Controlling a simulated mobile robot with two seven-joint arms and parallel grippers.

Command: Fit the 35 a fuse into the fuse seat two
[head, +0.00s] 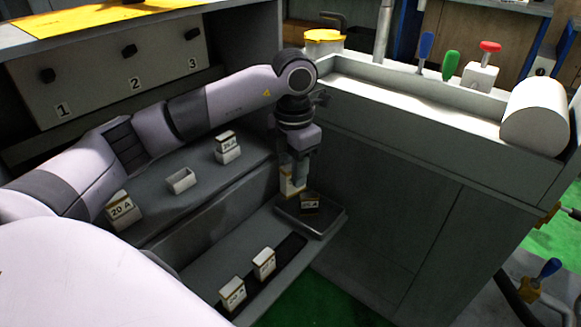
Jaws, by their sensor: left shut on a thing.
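My left gripper (293,172) points down and is shut on a white fuse with a gold band (291,186). The fuse is upright beside the square grey pad (334,220); its rating is not readable, and I cannot tell whether it touches anything. The middle seat (182,180), in line with the number 2, is an empty white socket on the grey ledge. A fuse marked 20 A (121,208) stands at the left position. Another fuse (225,140) sits in the right seat (229,156). My right gripper is not in view.
Two white fuses, one nearer (232,291) and one farther (264,262), stand on the lower shelf's dark strip. A dark fuse (310,204) lies on the pad. The numbered knob panel (115,85) overhangs the ledge. A grey cabinet wall (390,210) rises at right.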

